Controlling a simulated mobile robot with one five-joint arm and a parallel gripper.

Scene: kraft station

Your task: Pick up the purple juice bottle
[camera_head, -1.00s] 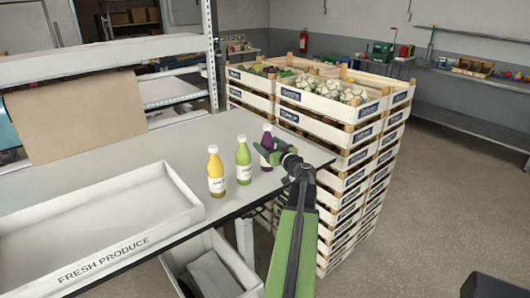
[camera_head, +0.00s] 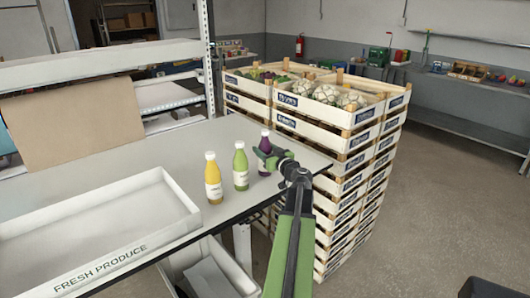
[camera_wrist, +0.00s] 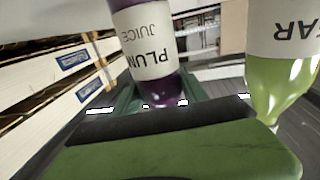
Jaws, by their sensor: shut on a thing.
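The purple juice bottle (camera_head: 264,153) is upright at the right end of the row of bottles, over the grey table. My gripper (camera_head: 274,158) is shut on it from the right. In the wrist view the purple bottle (camera_wrist: 150,45), with its white plum juice label, is between the green fingers (camera_wrist: 158,95). Its lower part in that picture is hidden behind the gripper body. I cannot tell whether its base touches the table.
A green bottle (camera_head: 241,170) stands close to the left of the purple one, and a yellow bottle (camera_head: 213,183) stands farther left. A white produce tray (camera_head: 105,266) fills the table's left part. Stacked crates (camera_head: 345,150) rise close behind and right of my gripper.

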